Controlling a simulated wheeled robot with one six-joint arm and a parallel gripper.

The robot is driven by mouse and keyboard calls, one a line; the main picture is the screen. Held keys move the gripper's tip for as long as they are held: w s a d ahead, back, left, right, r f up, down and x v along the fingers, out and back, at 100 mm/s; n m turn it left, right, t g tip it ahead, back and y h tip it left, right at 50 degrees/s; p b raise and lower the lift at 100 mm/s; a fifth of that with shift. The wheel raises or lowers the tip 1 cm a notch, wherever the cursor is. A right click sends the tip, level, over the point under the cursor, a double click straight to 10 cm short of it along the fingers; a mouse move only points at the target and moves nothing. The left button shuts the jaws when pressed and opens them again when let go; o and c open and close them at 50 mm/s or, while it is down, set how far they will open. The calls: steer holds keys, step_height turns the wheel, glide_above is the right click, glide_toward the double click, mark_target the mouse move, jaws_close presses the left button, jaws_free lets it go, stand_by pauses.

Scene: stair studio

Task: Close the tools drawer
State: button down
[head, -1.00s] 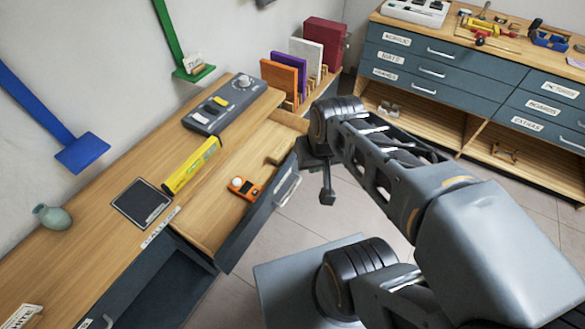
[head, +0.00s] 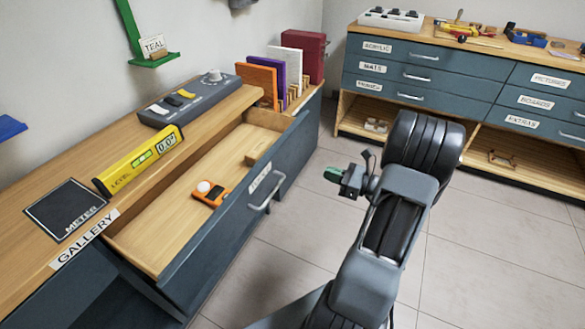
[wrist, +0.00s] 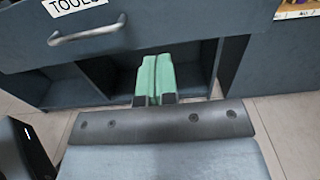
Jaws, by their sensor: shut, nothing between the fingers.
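The tools drawer (head: 222,238) stands pulled out of the bench on the left, its dark front facing the open floor. An orange device with a white knob (head: 210,193) and a small wooden block lie inside it. The drawer's metal handle (head: 265,193) shows on its front; the wrist view shows the handle (wrist: 88,31) and the "TOOLS" label (wrist: 73,6). My gripper (head: 341,177) is shut and empty, to the right of the drawer front and apart from it. In the wrist view its green fingertips (wrist: 155,78) are together, below and right of the handle.
A yellow level (head: 140,160), a grey control box (head: 190,100) and a dark mat (head: 65,208) are on the bench top. Upright panels (head: 262,82) stand at its far end. A second drawer cabinet (head: 430,75) is at the back right. Tiled floor between is clear.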

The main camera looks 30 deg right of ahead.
mark_target(285, 158)
steer(key=b+x, duration=0.2)
steer(key=x, duration=1)
steer(key=shift+w, duration=0.1)
steer(key=shift+w+a+b, duration=0.3)
steer(key=shift+w+b, duration=0.05)
steer(key=shift+w, duration=0.15)
